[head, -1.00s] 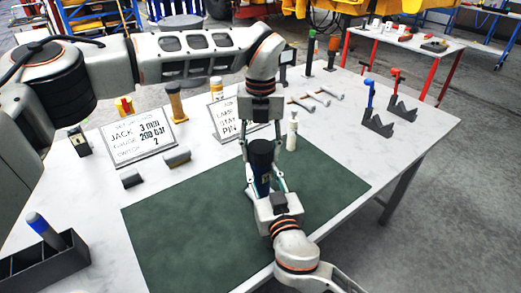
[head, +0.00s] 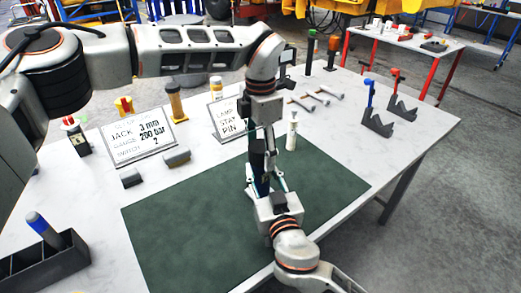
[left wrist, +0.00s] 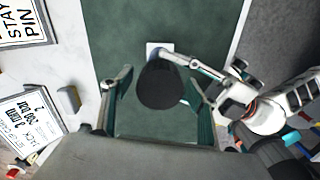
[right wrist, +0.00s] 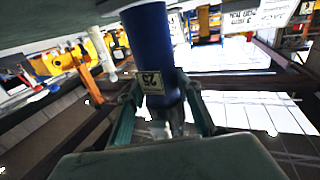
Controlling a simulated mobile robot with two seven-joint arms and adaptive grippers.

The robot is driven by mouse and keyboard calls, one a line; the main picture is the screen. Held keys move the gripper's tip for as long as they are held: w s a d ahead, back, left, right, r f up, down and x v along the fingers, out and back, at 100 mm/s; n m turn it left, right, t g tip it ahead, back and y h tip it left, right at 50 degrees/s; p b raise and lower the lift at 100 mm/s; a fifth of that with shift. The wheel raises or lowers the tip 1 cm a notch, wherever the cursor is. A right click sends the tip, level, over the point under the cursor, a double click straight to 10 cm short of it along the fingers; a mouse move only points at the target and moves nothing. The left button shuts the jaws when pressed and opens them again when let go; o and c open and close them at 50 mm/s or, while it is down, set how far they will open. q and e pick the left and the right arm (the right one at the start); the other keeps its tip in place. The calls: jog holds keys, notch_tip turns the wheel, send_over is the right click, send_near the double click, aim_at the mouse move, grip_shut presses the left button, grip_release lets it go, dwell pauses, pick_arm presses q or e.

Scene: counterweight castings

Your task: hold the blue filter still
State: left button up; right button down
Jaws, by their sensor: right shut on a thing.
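The blue filter (head: 262,184) stands upright over the green mat (head: 190,230). It has a black round top, seen from above in the left wrist view (left wrist: 160,86), and a pale number label in the right wrist view (right wrist: 153,45). In the head view the left gripper (head: 262,150) partly hides the filter.
A white bottle (head: 292,132) stands close behind the grippers. Two sign cards (head: 138,140) (head: 228,118) and small grey blocks (head: 177,159) are at the left. A dark compartment box (head: 45,265) is at the front left. The mat's left part is clear.

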pick_arm(q)
jog(key=shift+r, duration=2.3)
jog(key=shift+c, duration=0.4)
jog(key=n, duration=0.1)
jog(key=r+n, duration=0.1)
jog(key=n, duration=0.3)
jog(key=shift+r, duration=0.35)
jog(key=n, duration=0.2)
jog(key=r+n, duration=0.1)
jog(key=n, duration=0.2)
jog(key=shift+r+n, duration=0.4)
jog(key=shift+f, duration=4.05)
